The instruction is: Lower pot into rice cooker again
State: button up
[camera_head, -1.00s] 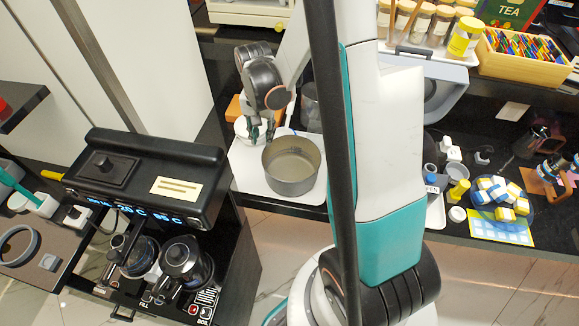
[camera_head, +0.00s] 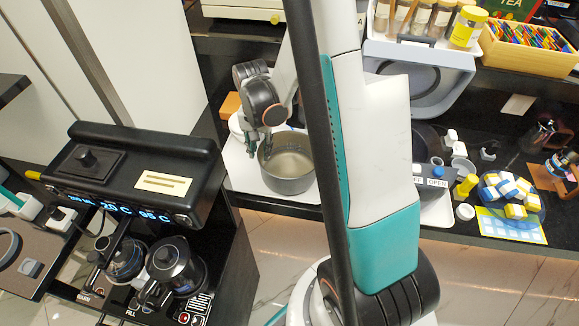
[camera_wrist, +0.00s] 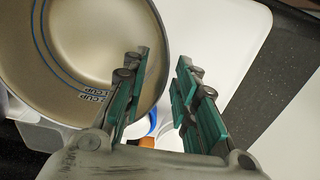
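The grey metal pot (camera_head: 290,165) stands upright on a white tray (camera_head: 238,172) in the head view. It looks empty. In the wrist view the pot (camera_wrist: 75,45) fills the upper left, with blue measuring lines and "CUP" lettering inside. My gripper (camera_head: 259,146) is at the pot's left rim. In the wrist view my gripper (camera_wrist: 162,72) is open; one finger overlaps the inside of the pot and the other lies over the white surface outside, with the rim between them. I cannot clearly identify the rice cooker; a white rounded thing (camera_head: 237,122) is partly hidden behind my gripper.
A black coffee machine (camera_head: 135,175) stands at the left. A grey appliance (camera_head: 440,65) is behind my arm. A bowl of yellow, white and blue blocks (camera_head: 508,190) and a yellow bottle (camera_head: 465,186) are at the right. Jars and a wooden box (camera_head: 525,55) stand at the back.

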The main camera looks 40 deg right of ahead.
grip_shut()
jog(key=shift+r, duration=0.15)
jog(key=shift+r+p, duration=2.25)
jog(key=shift+r, duration=1.15)
notch_tip(320, 180, up, 15)
jog(key=p, duration=0.9)
jog(key=shift+f+p, duration=0.15)
jog(key=shift+p, duration=0.25)
